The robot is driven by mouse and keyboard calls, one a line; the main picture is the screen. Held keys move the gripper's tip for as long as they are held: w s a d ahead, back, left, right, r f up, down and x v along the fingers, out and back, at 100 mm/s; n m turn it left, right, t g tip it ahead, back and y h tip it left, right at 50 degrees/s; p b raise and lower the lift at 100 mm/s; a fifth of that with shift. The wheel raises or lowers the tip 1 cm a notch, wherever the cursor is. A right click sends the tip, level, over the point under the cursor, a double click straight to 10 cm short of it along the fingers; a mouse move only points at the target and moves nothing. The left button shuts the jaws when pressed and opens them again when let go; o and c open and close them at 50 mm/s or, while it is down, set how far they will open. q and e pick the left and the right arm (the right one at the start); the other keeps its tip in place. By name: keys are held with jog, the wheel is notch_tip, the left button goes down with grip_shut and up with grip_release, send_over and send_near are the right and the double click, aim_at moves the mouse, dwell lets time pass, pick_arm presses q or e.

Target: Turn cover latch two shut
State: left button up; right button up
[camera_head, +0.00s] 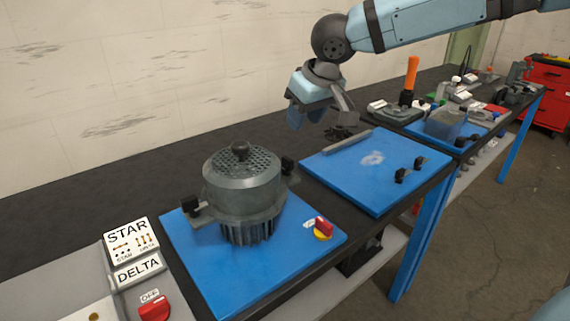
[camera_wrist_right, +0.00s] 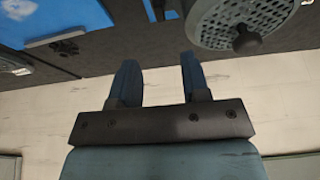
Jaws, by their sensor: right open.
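A round grey cover (camera_head: 242,168) with a perforated top and a dark knob sits on a finned motor body on the near blue plate (camera_head: 190,255). Two black latches show at its sides, the left latch (camera_head: 191,206) and the right latch (camera_head: 288,163). I cannot tell which is latch two or how far each is turned. My right gripper (camera_head: 308,117) is open and empty, above and behind the cover to the right. In the right wrist view its fingers (camera_wrist_right: 157,75) are apart, with the cover (camera_wrist_right: 205,20) just beyond the right finger. My left gripper is not in view.
A second blue plate (camera_head: 385,190) holds a grey bar (camera_head: 348,141) and small black parts. A red knob (camera_head: 323,226) is at the near plate's front. A STAR/DELTA panel (camera_head: 130,245) stands front left. Dark bench is free behind the cover.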

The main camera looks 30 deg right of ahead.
aim_at(289, 159)
jog(key=b+x, duration=0.2)
jog(key=x, duration=1.1)
jog(key=shift+d+b, duration=0.1)
jog(key=shift+b, duration=0.2)
grip_shut()
